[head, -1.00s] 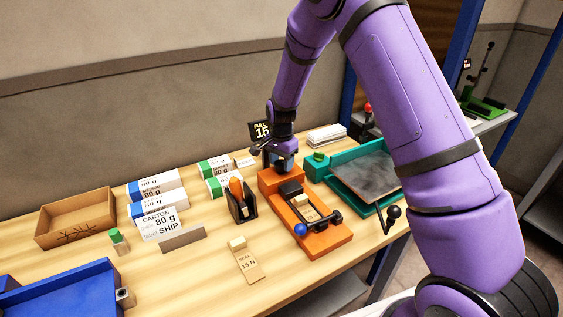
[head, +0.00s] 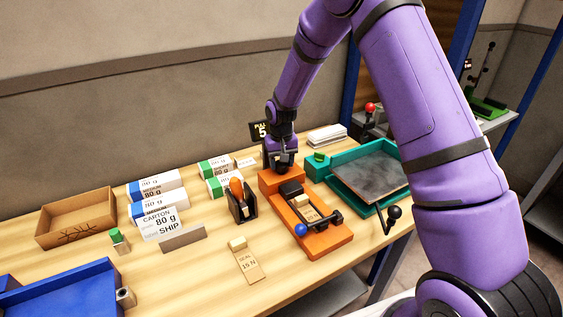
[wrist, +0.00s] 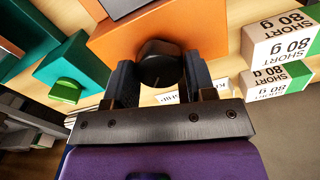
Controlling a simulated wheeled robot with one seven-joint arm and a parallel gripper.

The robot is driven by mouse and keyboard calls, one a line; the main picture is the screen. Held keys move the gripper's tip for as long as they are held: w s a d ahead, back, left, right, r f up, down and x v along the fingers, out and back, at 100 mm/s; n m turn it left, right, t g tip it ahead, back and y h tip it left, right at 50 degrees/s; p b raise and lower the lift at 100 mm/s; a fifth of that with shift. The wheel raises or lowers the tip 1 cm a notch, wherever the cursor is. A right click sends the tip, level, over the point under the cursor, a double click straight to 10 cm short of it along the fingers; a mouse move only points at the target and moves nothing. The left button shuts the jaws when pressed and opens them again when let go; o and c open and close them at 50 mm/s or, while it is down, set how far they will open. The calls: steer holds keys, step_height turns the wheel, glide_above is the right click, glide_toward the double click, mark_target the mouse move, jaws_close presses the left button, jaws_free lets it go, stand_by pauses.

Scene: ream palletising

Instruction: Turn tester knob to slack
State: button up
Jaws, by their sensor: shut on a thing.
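The orange tester (head: 318,237) stands on the wooden bench, with a strip marked in N lying on its bed and a blue ball-ended lever at its front. Its black round knob (wrist: 158,63) sits on the orange block at the tester's back end. My gripper (wrist: 158,80) is shut on the knob, one dark finger on each side, and it hides the knob in the head view. A black display (head: 260,130) behind my gripper reads PULL and 5.
A teal tray (head: 350,205) with a grey plate stands close right of the tester. A black holder (head: 243,208) with an orange-handled tool stands left. Ream packs (head: 157,187) and a cardboard box (head: 76,218) lie further left. A seal strip (head: 247,262) lies in front.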

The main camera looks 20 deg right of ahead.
mark_target(281, 163)
steer(key=n, duration=0.4)
steer(key=shift+n, duration=2)
steer(key=o, duration=0.9)
step_height(281, 163, up, 9)
steer(key=shift+r, duration=0.9)
